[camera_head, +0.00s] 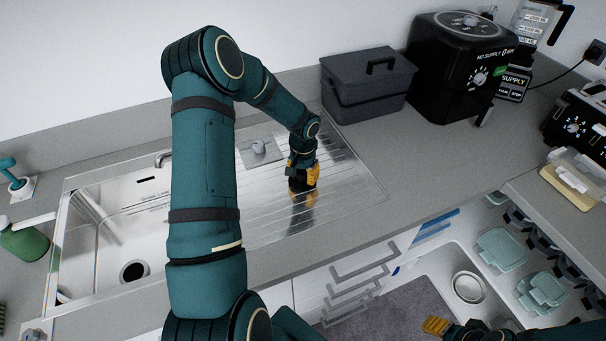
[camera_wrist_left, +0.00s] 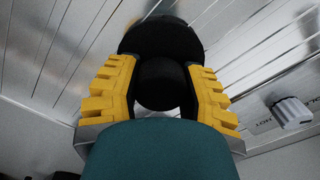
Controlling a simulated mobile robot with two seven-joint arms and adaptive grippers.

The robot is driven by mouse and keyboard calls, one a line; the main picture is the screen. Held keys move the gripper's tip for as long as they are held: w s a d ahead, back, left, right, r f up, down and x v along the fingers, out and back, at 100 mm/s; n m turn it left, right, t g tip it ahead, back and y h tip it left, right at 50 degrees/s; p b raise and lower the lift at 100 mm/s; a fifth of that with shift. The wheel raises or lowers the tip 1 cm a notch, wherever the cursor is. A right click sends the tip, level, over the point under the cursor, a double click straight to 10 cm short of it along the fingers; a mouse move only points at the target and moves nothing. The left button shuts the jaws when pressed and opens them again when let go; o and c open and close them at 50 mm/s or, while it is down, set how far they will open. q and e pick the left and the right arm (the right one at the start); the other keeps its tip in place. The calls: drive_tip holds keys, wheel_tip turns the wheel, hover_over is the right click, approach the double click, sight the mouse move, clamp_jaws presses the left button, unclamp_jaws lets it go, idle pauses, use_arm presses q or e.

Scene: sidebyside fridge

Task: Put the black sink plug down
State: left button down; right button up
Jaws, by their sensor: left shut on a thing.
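My left gripper (camera_head: 303,180) is over the ribbed metal drainboard (camera_head: 345,180), to the right of the sink basin. In the left wrist view its yellow fingers (camera_wrist_left: 159,82) are shut on the black sink plug (camera_wrist_left: 160,38), one on each side of its round knob. The plug's wide disc faces the drainboard ribs; I cannot tell whether it touches them. In the head view the plug is hard to tell apart from the dark gripper parts. My right gripper (camera_head: 437,325) shows only partly at the bottom right, and its opening is unclear.
The sink basin (camera_head: 110,235) with its drain hole lies left, partly behind my left arm. A grey lidded box (camera_head: 365,85) and a black appliance (camera_head: 460,65) stand behind the drainboard. An open drawer with dishes (camera_head: 500,250) is at lower right.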

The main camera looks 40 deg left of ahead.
use_arm(q)
drive_tip(key=shift+f, duration=0.1)
drive_tip(key=c, duration=0.6)
unclamp_jaws()
drive_tip(key=shift+r, duration=0.2)
wheel_tip(320, 180, up, 12)
drive_tip(key=shift+s, duration=0.1)
idle(0.3)
